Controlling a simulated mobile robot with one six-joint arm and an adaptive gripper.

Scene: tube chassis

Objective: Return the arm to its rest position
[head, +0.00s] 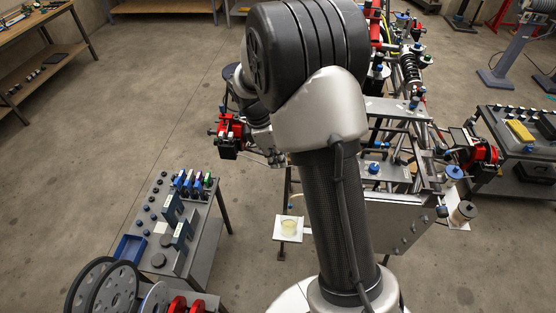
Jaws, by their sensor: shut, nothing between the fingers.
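My arm stands in the middle of the head view, its dark column and large black joint covering much of the scene. Its wrist end shows just left of the column, and my gripper (272,157) points down there, small and partly hidden behind the arm. It appears shut and empty. The tube chassis (402,222) stands behind and right of my arm, its near left part hidden by the column. A red and black part (230,134) at its left corner lies close to my wrist.
Black discs (103,285) are at the lower left. Another cart (518,135) stands right.

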